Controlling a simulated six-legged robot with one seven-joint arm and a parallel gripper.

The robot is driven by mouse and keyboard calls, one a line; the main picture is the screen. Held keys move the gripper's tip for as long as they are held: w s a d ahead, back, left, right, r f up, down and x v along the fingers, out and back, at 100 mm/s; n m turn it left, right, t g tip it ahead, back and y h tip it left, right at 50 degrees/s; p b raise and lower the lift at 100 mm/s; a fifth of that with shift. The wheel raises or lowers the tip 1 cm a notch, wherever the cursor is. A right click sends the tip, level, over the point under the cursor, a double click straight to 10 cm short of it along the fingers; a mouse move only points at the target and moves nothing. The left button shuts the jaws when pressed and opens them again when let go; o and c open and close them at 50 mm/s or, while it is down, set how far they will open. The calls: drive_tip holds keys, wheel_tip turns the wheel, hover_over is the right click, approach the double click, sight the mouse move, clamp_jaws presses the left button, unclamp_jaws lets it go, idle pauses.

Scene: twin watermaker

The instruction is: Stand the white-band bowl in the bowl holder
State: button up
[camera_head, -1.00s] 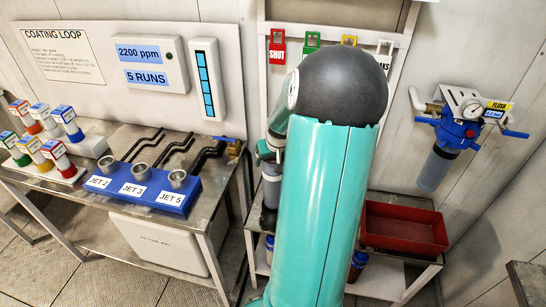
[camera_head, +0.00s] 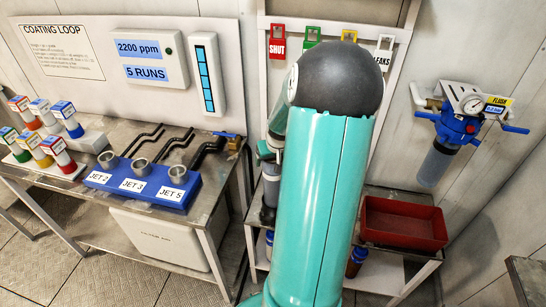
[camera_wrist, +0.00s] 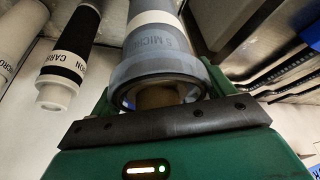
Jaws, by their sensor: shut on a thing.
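A grey-blue cylinder marked "5 MICR" with a white band (camera_wrist: 150,18), which I take for the white-band bowl, rises from between the jaws of my gripper (camera_wrist: 165,115) in the wrist view. Its rimmed end faces the camera, and the jaws are shut on it. In the head view my arm covers most of the work area; a grey cylinder (camera_head: 270,187) shows partly at the arm's left edge under a green part. I cannot make out the bowl holder with certainty in either view.
A black cartridge marked "CAR" (camera_wrist: 68,55) is left of the held cylinder. In the head view, a red tray (camera_head: 405,222) sits right of my arm. A blue-headed filter (camera_head: 457,132) hangs on the right wall. The jet block (camera_head: 140,183) is on the left bench.

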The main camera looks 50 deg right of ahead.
drive_tip(key=shift+f, duration=1.95)
drive_tip(key=o, duration=1.7)
drive_tip(key=v, duration=1.3)
drive_tip(key=shift+s+a+r, duration=0.1)
drive_tip(key=shift+r, duration=0.3)
